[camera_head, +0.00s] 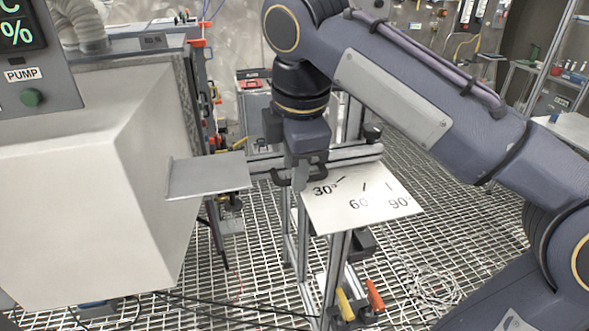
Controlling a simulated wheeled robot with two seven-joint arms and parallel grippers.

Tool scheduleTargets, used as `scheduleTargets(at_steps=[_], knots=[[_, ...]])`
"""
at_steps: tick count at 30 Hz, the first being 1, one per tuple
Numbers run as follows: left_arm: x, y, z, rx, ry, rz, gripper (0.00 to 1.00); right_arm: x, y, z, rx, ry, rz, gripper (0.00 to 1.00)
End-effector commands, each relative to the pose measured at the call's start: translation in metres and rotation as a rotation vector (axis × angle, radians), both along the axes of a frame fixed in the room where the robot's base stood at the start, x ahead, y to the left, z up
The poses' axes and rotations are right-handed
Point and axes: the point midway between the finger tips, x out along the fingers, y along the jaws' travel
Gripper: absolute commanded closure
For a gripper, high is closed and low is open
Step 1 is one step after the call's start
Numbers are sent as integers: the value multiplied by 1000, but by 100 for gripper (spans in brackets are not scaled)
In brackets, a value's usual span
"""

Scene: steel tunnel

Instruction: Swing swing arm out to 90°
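The swing arm is a light metal bar (352,153) running left to right, with a flat grey plate (208,177) at its left end and a black knob (372,132) near its right end. A white angle plate (350,214) marked 30°, 60° and 90° lies below the bar. My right gripper (299,176) points down at the middle of the bar, its dark fingers on either side of a grey piece there. The gripper body hides part of the bar, and I cannot tell whether the fingers grip it. My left gripper is out of view.
A pale box-shaped housing (90,190) with a pump panel (32,60) fills the left, close to the flat plate. An aluminium frame (333,275) with yellow and red handles stands below. Cables cross the grating floor (450,220).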

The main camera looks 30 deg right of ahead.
Motion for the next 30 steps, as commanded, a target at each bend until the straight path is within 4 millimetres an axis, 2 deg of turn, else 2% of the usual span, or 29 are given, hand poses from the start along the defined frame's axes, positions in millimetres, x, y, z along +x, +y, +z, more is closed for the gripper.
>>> scheduleTargets(at_steps=[4, 11, 19, 30], knots=[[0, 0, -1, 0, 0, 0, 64, 1, -1, -9, 1, 0, -1, 67], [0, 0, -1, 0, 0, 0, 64, 1, -1, -9, 1, 0, -1, 67], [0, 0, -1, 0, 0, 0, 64, 1, -1, -9, 1, 0, -1, 100], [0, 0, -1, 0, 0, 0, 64, 1, -1, -9, 1, 0, 4, 100]])
